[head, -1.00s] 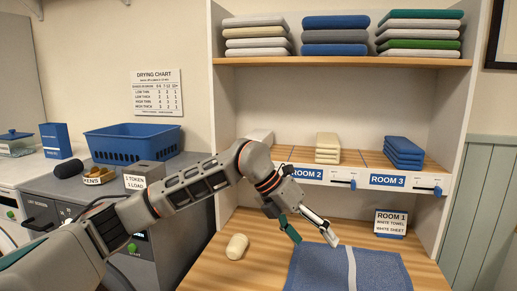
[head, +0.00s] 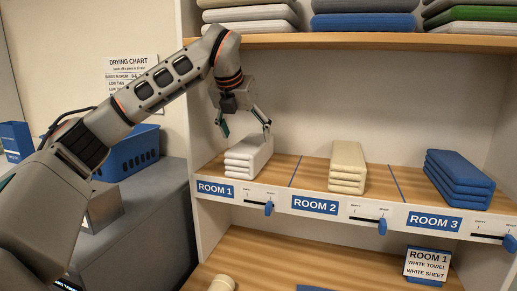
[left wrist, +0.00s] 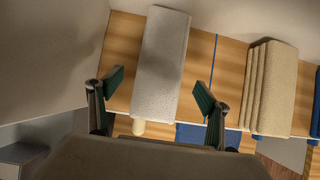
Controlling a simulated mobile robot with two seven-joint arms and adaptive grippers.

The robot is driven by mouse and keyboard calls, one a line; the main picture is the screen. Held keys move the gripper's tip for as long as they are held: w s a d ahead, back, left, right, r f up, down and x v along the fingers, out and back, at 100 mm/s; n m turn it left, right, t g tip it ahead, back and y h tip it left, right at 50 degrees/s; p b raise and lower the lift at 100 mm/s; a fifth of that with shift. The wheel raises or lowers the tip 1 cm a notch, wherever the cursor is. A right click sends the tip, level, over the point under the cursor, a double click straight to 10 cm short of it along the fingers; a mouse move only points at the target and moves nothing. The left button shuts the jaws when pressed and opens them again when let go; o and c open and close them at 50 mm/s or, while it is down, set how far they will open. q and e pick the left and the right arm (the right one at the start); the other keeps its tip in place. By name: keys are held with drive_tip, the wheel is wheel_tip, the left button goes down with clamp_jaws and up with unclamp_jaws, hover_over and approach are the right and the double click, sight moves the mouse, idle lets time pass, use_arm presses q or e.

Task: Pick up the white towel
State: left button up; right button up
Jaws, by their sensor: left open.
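The white towel (head: 248,158), folded in layers, lies on the middle shelf in the section labelled ROOM 1. In the left wrist view the white towel (left wrist: 163,62) lies lengthwise below and beyond my fingers. My left gripper (head: 245,124) is open and empty, just above the towel, with its fingers pointing down. In the left wrist view my left gripper (left wrist: 160,87) has one finger on each side of the towel's width. Whether a fingertip touches the towel cannot be told. My right gripper is not in view.
A cream folded stack (head: 347,166) is in ROOM 2 and a blue folded stack (head: 458,178) in ROOM 3. The upper shelf (head: 340,41) is above my gripper; the cabinet's left wall (head: 199,150) is close. A sign (head: 427,264) and cream roll (head: 222,283) are below.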

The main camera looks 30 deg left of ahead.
sight(250, 143)
use_arm(q)
drive_tip(key=shift+w+a, duration=0.15)
drive_tip(key=shift+w, duration=0.3)
drive_tip(key=shift+x, duration=1.05)
drive_tip(key=p+x, duration=0.1)
drive_tip(key=x, duration=0.4)
drive_tip(key=shift+f, duration=0.1)
drive_tip(key=c, duration=1.3)
